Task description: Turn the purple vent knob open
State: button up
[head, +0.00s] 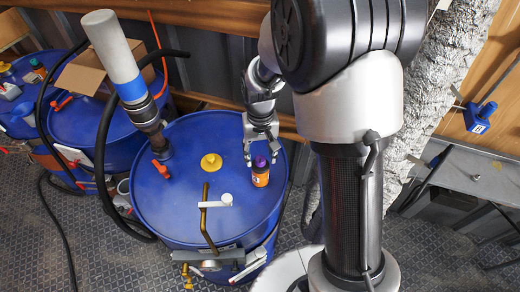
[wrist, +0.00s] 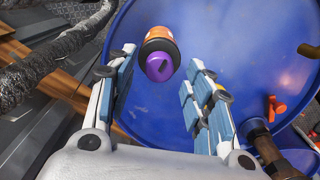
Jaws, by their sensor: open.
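The purple vent knob (head: 260,162) tops a small orange fitting (head: 260,178) with a dark collar, standing on the right part of the blue drum's lid (head: 180,222). In the wrist view the purple knob (wrist: 159,68) faces the camera, with the dark collar and orange body (wrist: 158,35) behind it. My gripper (head: 262,152) is open and points down over the knob. In the wrist view its blue-padded fingers (wrist: 163,82) stand left and right of the knob's line, with a gap on each side. I see no contact. How far the fingertips reach down beside the knob is unclear.
On the lid are a yellow cap (head: 211,162), a brass pipe with a white handle (head: 215,201), a red valve lever (head: 161,168) and a tall grey-white cylinder (head: 113,50) with a black hose. A foil-wrapped duct (head: 440,90) rises at right. More blue drums (head: 85,118) stand left.

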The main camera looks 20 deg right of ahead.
aim_at(260, 160)
notch_tip(260, 160, up, 10)
dwell(0.3)
dwell(0.4)
jog(key=s+r+n+t+b, duration=0.1)
jog(key=s+r+t+b, duration=0.2)
jog(key=s, duration=1.8)
notch_tip(260, 160, up, 4)
jog(key=shift+f+t, duration=0.1)
jog(key=shift+t, duration=0.7)
jog(key=shift+d, duration=0.1)
